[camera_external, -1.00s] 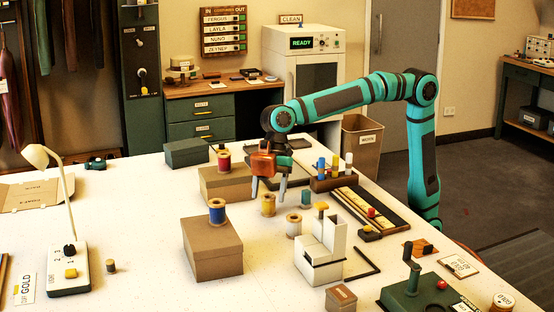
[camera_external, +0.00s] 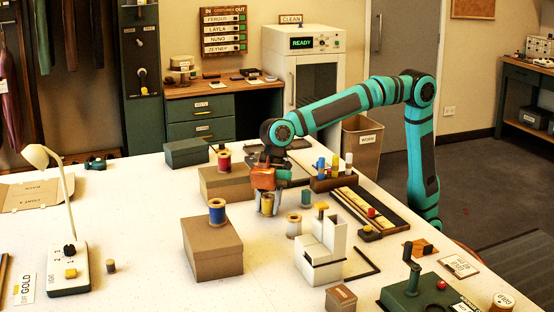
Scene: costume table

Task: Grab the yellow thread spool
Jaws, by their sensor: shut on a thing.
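The yellow thread spool (camera_external: 267,207) stands upright on the white table, to the right of the front cardboard box. My gripper (camera_external: 266,208) points down over it, with its fingers shut on the spool's sides. The fingers and orange gripper body hide part of the spool. It appears to be at table height; I cannot tell whether it touches the table.
A pale spool (camera_external: 293,226) stands close by at the front right. A blue spool (camera_external: 217,211) sits on the front cardboard box (camera_external: 213,252), and a red spool (camera_external: 224,161) on the rear box (camera_external: 217,184).

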